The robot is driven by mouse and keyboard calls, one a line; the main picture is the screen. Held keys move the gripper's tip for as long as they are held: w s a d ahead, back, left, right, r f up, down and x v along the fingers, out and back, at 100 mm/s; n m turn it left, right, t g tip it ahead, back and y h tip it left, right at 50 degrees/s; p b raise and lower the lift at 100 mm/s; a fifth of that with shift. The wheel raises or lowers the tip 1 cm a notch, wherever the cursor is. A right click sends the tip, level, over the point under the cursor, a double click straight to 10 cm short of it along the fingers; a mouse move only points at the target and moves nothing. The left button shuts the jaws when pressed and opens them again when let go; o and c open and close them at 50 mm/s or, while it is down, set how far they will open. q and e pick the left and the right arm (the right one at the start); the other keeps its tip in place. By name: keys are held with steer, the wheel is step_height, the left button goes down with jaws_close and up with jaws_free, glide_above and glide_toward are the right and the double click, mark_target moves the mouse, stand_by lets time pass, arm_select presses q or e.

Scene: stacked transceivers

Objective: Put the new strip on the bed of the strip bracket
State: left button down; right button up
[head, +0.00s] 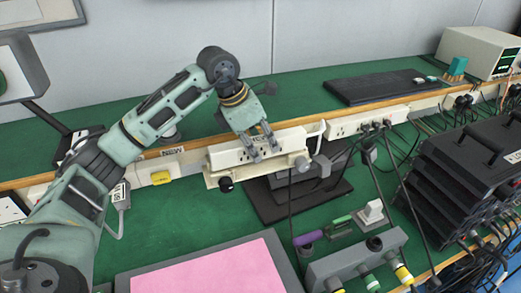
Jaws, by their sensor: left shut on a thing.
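My left gripper (264,152) reaches down from the upper left. Its fingers are shut on the new strip (228,156), a white power strip with a row of dark outlets. The strip bracket (215,179), a cream holder with a dark knob (225,185) at its left and a grey knob (302,163) at its right, is directly below and in front of the strip. The strip lies along the bracket; I cannot tell whether it rests on the bed or is slightly above it. The fingers hide part of the strip. My right gripper is not in view.
Another power strip with plugs (366,124) is on the shelf edge to the right. Stacked black transceivers (455,170) stand at the right. A pink mat (205,270), a purple-handled tool (307,238) and a grey box with knobs (350,265) are in front. Cables hang nearby.

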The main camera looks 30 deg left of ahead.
mark_target(260, 153)
arm_select(q)
step_height(260, 153, down, 2)
steer(key=shift+f+p, duration=0.2)
steer(key=shift+p, duration=0.25)
steer(key=shift+f, duration=0.55)
steer(key=c, duration=1.4)
jaws_free()
steer(key=shift+o, duration=0.2)
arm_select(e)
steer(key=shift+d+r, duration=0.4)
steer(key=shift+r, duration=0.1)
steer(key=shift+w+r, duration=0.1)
